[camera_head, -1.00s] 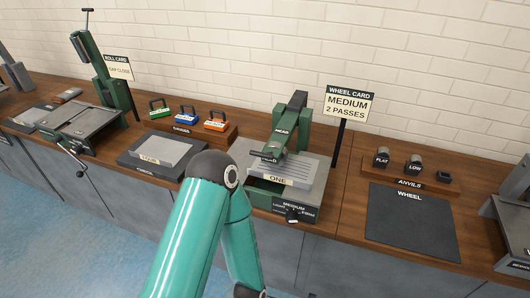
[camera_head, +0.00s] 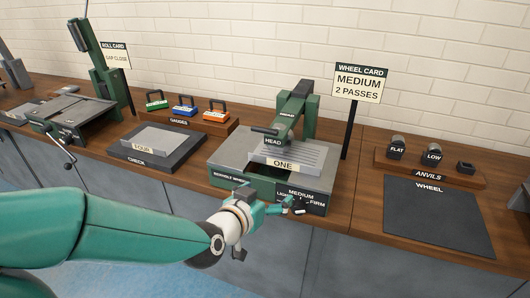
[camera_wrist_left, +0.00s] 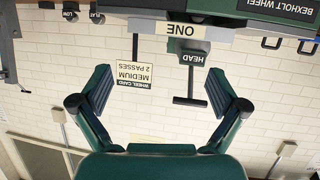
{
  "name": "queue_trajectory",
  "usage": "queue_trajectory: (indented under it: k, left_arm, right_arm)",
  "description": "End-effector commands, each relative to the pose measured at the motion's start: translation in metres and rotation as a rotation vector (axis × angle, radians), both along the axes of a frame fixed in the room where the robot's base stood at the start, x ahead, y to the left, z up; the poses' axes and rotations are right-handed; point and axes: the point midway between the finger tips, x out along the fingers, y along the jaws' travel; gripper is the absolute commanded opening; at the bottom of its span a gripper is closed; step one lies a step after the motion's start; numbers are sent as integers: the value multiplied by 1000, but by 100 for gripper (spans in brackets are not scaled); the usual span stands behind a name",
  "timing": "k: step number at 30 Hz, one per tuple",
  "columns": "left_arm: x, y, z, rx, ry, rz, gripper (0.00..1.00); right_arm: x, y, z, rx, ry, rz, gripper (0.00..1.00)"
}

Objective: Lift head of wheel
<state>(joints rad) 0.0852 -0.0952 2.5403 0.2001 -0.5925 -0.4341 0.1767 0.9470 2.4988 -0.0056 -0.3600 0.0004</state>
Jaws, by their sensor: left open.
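The wheel machine (camera_head: 225,160) is a green and grey unit labelled Bexholt Wheel. Its green head (camera_head: 290,120) carries a HEAD label and a dark bar handle (camera_head: 265,130). The head is down over a ribbed grey plate marked ONE (camera_head: 283,164). My left gripper (camera_head: 262,208) is in front of the machine, near its MEDIUM setting label and knob. In the left wrist view, upside down, the gripper (camera_wrist_left: 160,92) is open and empty. The head (camera_wrist_left: 193,57) and its handle (camera_wrist_left: 190,101) show beyond the fingers, apart from them. My right gripper is not in view.
A wheel card sign (camera_head: 360,83) stands behind the machine at right. Anvils sit on a wooden rack (camera_head: 430,170) beside a dark mat (camera_head: 430,215). Coloured gauges and a check plate (camera_head: 155,147) lie left. The roll machine (camera_head: 75,115) stands farther left.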

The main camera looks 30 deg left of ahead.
Motion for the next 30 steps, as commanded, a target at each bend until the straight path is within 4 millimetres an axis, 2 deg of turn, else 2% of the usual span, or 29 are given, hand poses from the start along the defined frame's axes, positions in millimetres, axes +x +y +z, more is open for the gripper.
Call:
queue_trajectory:
  k: [1,3,6,10,14,20,30]
  left_arm:
    - [-8,11,13,27,-85,30,98]
    - [-19,23,37,59,-169,63,98]
    - [-34,35,61,90,-256,101,98]
    - [-45,43,79,113,-314,129,98]
    - [-43,46,85,119,-326,137,98]
    - [-21,51,85,119,-322,135,98]
    - [50,68,84,118,-324,135,98]
  right_arm:
    - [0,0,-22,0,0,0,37]
    - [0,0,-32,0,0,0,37]
    - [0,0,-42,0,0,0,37]
    - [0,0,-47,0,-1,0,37]
    - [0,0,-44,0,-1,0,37]
    - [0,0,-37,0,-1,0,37]
    - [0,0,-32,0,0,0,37]
